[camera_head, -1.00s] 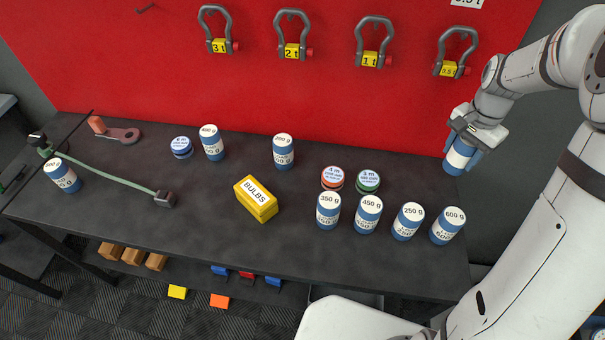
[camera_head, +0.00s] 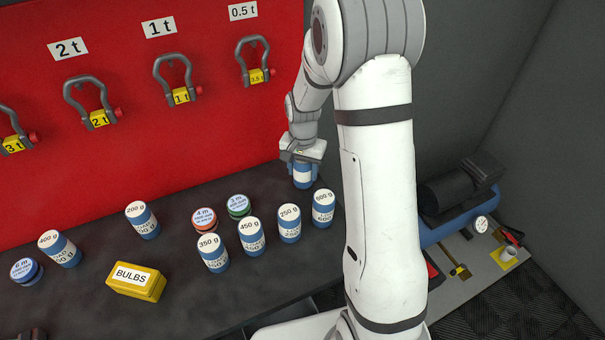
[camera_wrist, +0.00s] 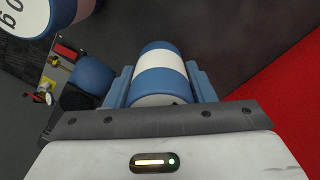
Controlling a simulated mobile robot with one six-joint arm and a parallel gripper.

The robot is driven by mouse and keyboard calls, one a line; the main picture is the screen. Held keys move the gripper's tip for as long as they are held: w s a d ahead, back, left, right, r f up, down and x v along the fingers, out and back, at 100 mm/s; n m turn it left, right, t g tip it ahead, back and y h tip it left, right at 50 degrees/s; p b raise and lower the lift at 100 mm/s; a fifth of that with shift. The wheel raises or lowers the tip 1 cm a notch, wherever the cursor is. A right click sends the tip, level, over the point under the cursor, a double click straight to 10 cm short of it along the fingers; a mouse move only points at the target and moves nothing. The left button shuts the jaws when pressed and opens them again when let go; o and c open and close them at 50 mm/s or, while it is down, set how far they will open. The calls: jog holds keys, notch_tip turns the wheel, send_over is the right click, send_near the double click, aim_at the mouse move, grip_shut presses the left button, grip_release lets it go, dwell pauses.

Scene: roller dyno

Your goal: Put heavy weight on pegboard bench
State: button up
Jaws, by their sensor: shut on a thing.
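My gripper (camera_head: 303,158) is shut on a blue-and-white cylindrical weight (camera_head: 303,175) at the back right of the dark pegboard bench (camera_head: 190,290). The held weight looks upright, low at the bench top; I cannot tell whether its base touches. Its label is hidden. In the wrist view the held weight (camera_wrist: 160,72) lies between the blue fingers. Similar weights stand on the bench: 600 g (camera_head: 323,208), 250 g (camera_head: 289,223), 450 g (camera_head: 251,237), 350 g (camera_head: 212,252), 200 g (camera_head: 142,220) and 400 g (camera_head: 59,249). The 600 g one is just in front of the held weight.
A yellow BULBS box (camera_head: 136,282) and a blue tin (camera_head: 26,270) are further left. Shackles hang on the red pegboard (camera_head: 200,100). A blue compressor (camera_head: 450,222) stands right of the bench.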

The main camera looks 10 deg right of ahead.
jog(key=shift+f, duration=1.1)
jog(key=shift+f, duration=0.25)
jog(key=o, duration=1.2)
jog(key=shift+r, duration=0.1)
jog(key=shift+c, duration=0.2)
